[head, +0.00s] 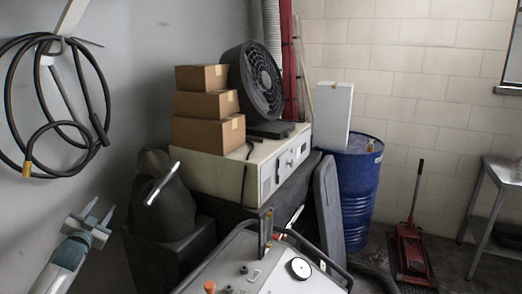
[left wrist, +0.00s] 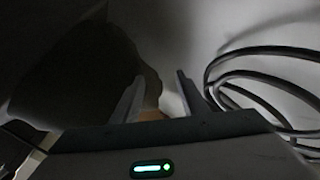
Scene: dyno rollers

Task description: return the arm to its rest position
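My left gripper (head: 98,213) is at the lower left of the head view, in front of the grey wall and below the hanging black hose. Its two fingers stand apart with nothing visible held between them. In the left wrist view the fingers of the left gripper (left wrist: 160,76) are also spread. A small tan patch shows low between them, and I cannot tell what it is. My right gripper is not in view.
The coiled black hose (head: 104,100) hangs on the left wall above the gripper. A dark bin (head: 165,250) with a rounded dark sack (head: 172,212) stands to its right. Cardboard boxes (head: 207,133), a black fan (head: 256,80) and a blue barrel (head: 356,190) stand farther back.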

